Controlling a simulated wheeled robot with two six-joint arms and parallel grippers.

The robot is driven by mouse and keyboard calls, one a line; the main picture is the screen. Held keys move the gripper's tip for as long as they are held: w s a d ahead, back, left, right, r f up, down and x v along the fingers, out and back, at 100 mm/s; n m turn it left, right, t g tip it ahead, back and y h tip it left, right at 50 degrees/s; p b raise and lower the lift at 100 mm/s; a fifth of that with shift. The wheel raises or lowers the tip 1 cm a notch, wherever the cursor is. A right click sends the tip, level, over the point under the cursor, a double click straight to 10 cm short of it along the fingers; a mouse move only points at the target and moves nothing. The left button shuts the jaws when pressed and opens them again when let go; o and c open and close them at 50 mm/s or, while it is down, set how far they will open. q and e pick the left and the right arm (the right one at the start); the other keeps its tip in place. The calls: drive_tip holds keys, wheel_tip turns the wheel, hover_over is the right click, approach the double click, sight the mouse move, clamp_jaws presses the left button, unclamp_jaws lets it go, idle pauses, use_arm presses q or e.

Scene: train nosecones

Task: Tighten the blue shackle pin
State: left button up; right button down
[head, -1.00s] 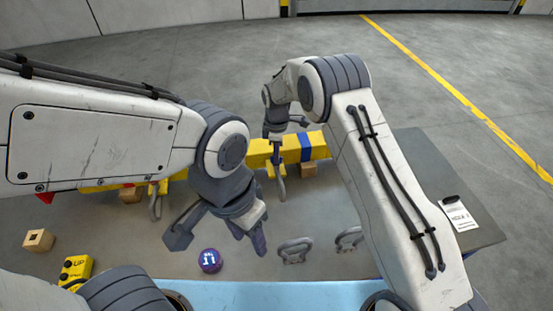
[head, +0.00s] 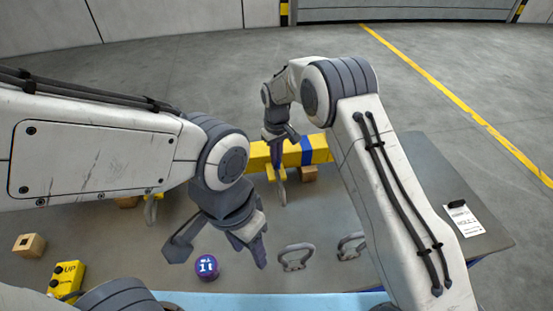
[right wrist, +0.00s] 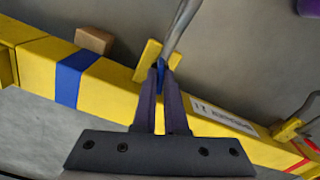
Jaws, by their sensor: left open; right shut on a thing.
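A yellow beam (head: 321,148) with a blue band lies along the far side of the table. A grey shackle (head: 280,190) hangs at a yellow lug on its near side. My right gripper (head: 279,158) is above this lug. In the right wrist view its fingers (right wrist: 160,78) are shut on the blue pin (right wrist: 161,66) at the lug, beside the grey shackle bow (right wrist: 181,27). Most of the pin is hidden by the fingers. My left gripper (head: 218,253) is open over the near part of the table, with nothing between its fingers that I can make out.
A purple ball (head: 207,267) lies close to my left gripper. Two loose shackles, one of them here (head: 295,257), lie right of it. A yellow control box (head: 66,279) and a wooden block (head: 29,245) are at the left. Another shackle (head: 151,209) is at the beam's left part.

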drive_tip(key=m, duration=0.6)
drive_tip(key=shift+w+r+b, duration=0.15)
drive_tip(key=shift+r+b, duration=0.05)
drive_tip(key=shift+b, duration=0.2)
drive_tip(key=m, duration=0.6)
drive_tip(key=shift+m, duration=0.4)
drive_tip(key=m, duration=0.4)
drive_tip(key=shift+r+m, duration=0.1)
drive_tip(key=shift+m, duration=0.2)
drive_tip(key=m, duration=0.4)
drive_tip(key=shift+w+m+b, duration=0.1)
drive_tip(key=shift+m+b, duration=0.2)
drive_tip(key=c, duration=1)
unclamp_jaws()
drive_tip(key=shift+o, duration=0.2)
